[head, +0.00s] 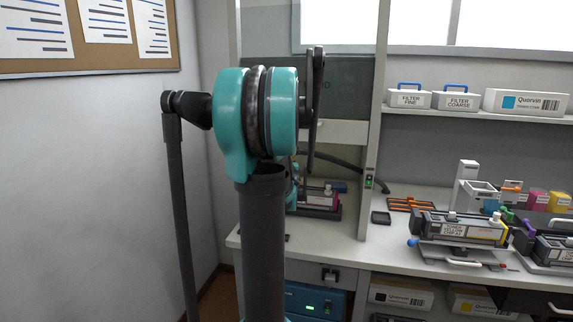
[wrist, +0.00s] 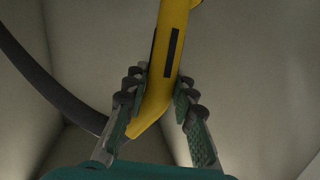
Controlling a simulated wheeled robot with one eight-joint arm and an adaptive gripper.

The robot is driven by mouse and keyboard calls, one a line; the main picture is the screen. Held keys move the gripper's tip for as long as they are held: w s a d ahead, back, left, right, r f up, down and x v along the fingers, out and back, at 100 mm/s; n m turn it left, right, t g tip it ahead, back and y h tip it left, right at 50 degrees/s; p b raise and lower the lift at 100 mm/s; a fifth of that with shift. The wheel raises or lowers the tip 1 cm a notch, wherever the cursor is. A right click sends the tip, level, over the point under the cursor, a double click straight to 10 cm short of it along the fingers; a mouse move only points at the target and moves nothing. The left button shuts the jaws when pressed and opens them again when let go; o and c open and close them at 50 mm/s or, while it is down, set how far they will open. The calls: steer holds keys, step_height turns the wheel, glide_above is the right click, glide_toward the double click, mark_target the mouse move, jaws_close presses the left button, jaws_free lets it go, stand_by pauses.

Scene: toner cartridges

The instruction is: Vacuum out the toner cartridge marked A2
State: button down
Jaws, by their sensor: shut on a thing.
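In the wrist view my gripper (wrist: 159,82) is shut on a yellow wand (wrist: 176,14) with a black strip along it. A dark hose (wrist: 40,80) curves down the left of that view. In the head view my teal and grey arm hides the gripper and the wand. A dark cartridge (head: 319,197) with a magenta part sits inside the booth, partly behind my arm. A cartridge with a yellow end (head: 460,227) lies on a stand on the bench at right. Another cartridge (head: 556,247) is cut by the right edge. I cannot read an A2 mark on any.
The booth's right post (head: 375,120) stands between booth and open bench. An orange rack (head: 410,204) and a small dark tray (head: 381,218) lie beside it. Filter boxes (head: 408,98) stand on the shelf.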

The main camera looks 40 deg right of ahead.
steer(key=shift+s+a+f, duration=0.1)
steer(key=shift+s+f, duration=0.1)
steer(key=shift+f, duration=0.3)
steer(key=shift+r, duration=0.1)
stand_by(1.6)
steer(key=shift+r, duration=2.45)
